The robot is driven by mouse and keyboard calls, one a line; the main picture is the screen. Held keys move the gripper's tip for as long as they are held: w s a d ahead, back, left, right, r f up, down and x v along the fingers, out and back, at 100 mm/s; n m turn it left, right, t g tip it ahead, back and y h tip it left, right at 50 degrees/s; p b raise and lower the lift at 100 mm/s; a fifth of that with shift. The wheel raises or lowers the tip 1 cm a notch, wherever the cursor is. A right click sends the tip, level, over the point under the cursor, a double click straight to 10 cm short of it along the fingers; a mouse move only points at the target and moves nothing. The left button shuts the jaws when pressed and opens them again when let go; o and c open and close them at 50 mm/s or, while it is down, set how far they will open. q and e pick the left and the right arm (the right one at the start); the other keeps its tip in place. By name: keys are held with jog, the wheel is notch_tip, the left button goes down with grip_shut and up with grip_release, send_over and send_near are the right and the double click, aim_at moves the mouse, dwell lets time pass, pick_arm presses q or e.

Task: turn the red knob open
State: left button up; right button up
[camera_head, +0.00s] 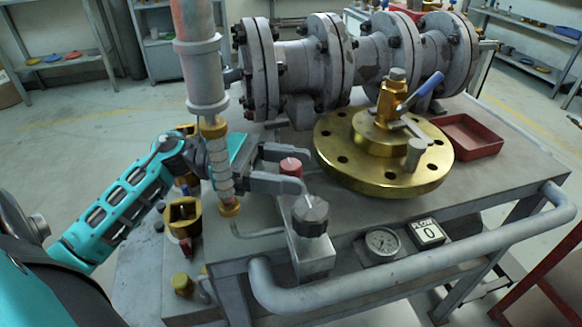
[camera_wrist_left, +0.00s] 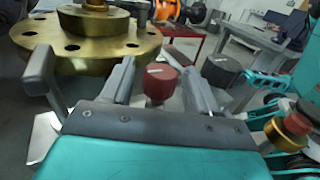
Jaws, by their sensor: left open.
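The red knob (camera_head: 291,167) sits on a grey block near the front edge of the workbench, with a pale mark on its top. My left gripper (camera_head: 301,168) reaches it from the left, open, with one finger on the far side and one on the near side. In the left wrist view the red knob (camera_wrist_left: 161,82) stands between the two spread fingers of the gripper (camera_wrist_left: 160,68). A small gap shows on each side of it there. My right gripper is not in view.
A dark knob (camera_head: 310,212) stands just in front of the red knob, close to the near finger. A handrail (camera_head: 420,265) runs along the front.

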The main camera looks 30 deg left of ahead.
pick_arm(q)
jog(key=shift+w+d, duration=0.1)
jog(key=shift+d, duration=0.2)
jog(key=shift+c, duration=0.4)
jog(key=c, duration=0.9)
jog(key=shift+o, duration=0.2)
jog(key=n+t+y+p, duration=0.1)
jog(key=n+t+y, duration=0.1)
jog(key=n+t, duration=0.1)
jog(key=shift+r+t, duration=0.1)
jog(key=shift+t, duration=0.5)
jog(key=shift+n+t+y+p, duration=0.55)
jog(key=shift+n+t+y, duration=0.25)
jog(key=shift+t+y, duration=0.1)
jog(key=o, duration=0.9)
jog(key=shift+o, duration=0.2)
